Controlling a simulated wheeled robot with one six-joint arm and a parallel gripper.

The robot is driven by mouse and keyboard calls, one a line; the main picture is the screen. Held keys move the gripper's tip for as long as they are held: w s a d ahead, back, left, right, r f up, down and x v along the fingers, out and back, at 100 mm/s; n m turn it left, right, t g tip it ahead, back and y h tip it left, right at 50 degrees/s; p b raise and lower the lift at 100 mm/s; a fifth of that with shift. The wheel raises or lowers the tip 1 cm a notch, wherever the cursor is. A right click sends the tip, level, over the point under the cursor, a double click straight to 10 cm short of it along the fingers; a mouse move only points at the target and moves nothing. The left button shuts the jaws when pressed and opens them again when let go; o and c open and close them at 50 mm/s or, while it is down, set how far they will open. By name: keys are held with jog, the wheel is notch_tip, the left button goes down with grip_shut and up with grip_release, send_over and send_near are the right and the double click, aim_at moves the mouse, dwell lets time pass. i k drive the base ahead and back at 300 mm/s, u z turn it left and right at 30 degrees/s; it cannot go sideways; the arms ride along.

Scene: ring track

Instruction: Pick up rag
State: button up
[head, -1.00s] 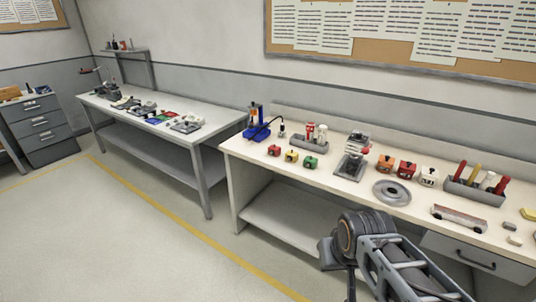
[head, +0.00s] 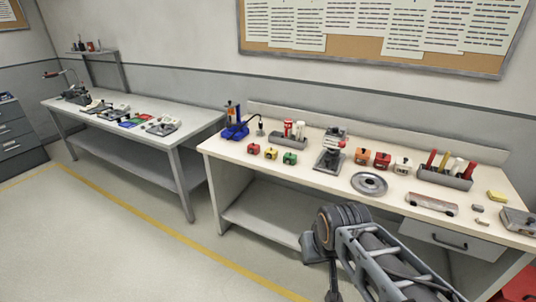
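I cannot make out a rag for certain in the head view. A small yellow block-like item (head: 497,196) lies near the right end of the near workbench (head: 300,180), but it is too small to tell whether it is cloth. Flat blue, green and pale items (head: 130,121) lie on the far bench, also too small to name. Part of my arm shows at the bottom, right of centre, in front of the near bench. My gripper's fingers are not in view.
The near bench holds a blue stand (head: 235,130), a grey disc (head: 369,184), a tool tray (head: 444,178), a toy-like vehicle (head: 431,203) and several small coloured blocks. A far bench (head: 190,140) stands left. Floor (head: 110,250) at lower left is clear. A red object (head: 522,286) is at lower right.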

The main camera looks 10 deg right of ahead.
aim_at(497, 196)
jog(key=z, duration=1.7)
